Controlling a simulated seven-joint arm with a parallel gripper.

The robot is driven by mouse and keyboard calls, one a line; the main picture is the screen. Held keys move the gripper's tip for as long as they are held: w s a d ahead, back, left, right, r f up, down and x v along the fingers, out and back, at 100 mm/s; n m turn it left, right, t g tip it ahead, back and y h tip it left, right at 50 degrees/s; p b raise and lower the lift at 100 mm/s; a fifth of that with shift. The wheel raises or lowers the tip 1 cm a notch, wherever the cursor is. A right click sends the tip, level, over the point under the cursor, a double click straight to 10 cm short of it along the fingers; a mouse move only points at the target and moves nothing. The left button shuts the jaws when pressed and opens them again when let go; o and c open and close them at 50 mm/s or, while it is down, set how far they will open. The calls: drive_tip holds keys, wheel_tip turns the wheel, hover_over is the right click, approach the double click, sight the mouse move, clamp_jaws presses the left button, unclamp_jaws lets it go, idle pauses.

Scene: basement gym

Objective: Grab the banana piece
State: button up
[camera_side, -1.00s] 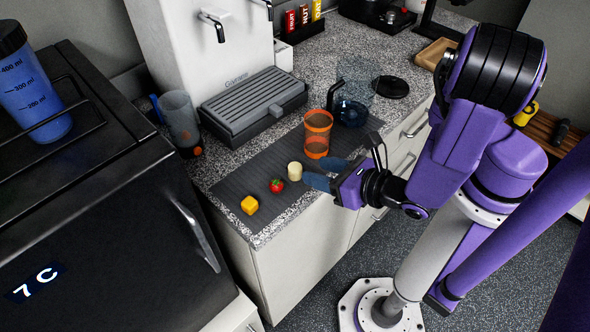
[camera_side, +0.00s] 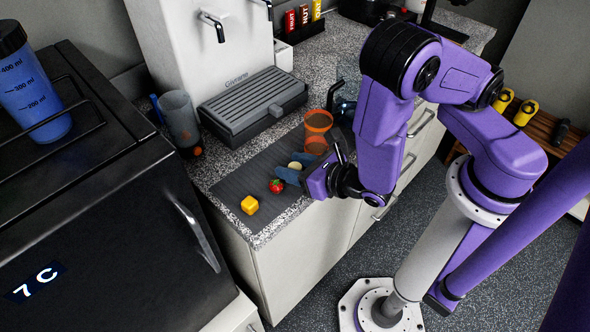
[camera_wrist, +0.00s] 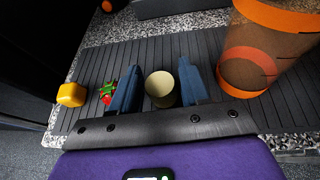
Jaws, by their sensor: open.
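The banana piece (camera_wrist: 161,88) is a pale cream, short cylinder on the dark ribbed mat (camera_side: 232,187). In the side view the banana piece (camera_side: 295,166) is partly hidden by my gripper. My gripper (camera_side: 294,172) is open, with its blue fingers low over the mat. In the wrist view my gripper (camera_wrist: 157,86) has one finger on each side of the banana piece, with small gaps visible. I cannot tell whether either finger touches it.
A strawberry (camera_wrist: 107,93) lies just left of the left finger, close to it. A yellow cube (camera_wrist: 71,94) sits further left. An orange-banded cup (camera_side: 317,130) stands close on the right. A drip tray (camera_side: 254,105) is behind the mat.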

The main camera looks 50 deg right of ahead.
sight(295, 167)
drive_tip(key=c, duration=0.7)
drive_tip(key=shift+r, duration=0.15)
drive_tip(key=shift+r, duration=4.85)
